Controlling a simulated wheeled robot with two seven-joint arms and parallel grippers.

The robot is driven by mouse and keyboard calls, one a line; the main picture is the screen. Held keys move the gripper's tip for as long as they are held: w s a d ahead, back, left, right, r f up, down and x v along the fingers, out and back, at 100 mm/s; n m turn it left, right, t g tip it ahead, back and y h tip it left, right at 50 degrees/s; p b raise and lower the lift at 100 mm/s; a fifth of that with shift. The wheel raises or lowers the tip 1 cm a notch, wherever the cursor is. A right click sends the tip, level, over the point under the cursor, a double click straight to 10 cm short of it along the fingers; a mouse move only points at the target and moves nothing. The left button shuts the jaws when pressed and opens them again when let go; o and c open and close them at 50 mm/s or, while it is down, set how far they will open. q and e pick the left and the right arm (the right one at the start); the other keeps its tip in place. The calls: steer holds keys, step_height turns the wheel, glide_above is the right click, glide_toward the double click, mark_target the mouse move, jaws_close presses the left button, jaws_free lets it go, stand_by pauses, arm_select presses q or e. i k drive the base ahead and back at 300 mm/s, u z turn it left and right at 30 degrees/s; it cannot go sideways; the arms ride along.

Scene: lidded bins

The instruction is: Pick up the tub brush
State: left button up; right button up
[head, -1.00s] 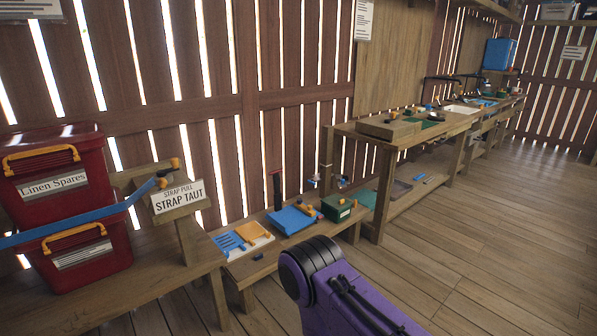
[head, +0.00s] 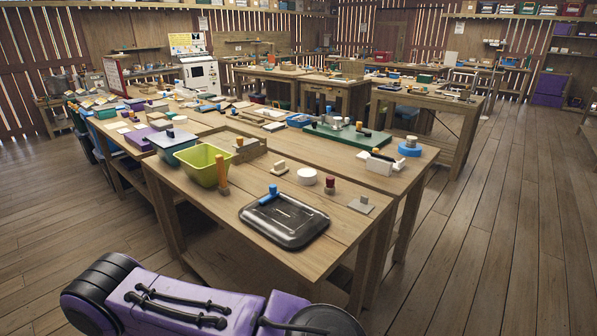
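A lime-green open tub (head: 208,165) stands on the near wooden table (head: 180,192). An upright orange-brown handle (head: 222,171) stands at the tub's front right side and may be the tub brush. I cannot tell whether it touches the tub, and no bristles can be made out. A purple and black link of my own arm crosses the bottom of the head view. Neither gripper shows in the head view.
A black lid with a blue handle (head: 284,220) lies near the table's front corner. A teal bin with a grey lid (head: 173,145) stands behind the tub. A white round piece (head: 307,177) and small knobbed blocks lie nearby. Open floor (head: 480,240) lies to the right.

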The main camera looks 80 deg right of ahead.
mark_target(223, 188)
steer(key=z, duration=0.65)
steer(key=i, duration=1.2)
steer(key=z, duration=0.45)
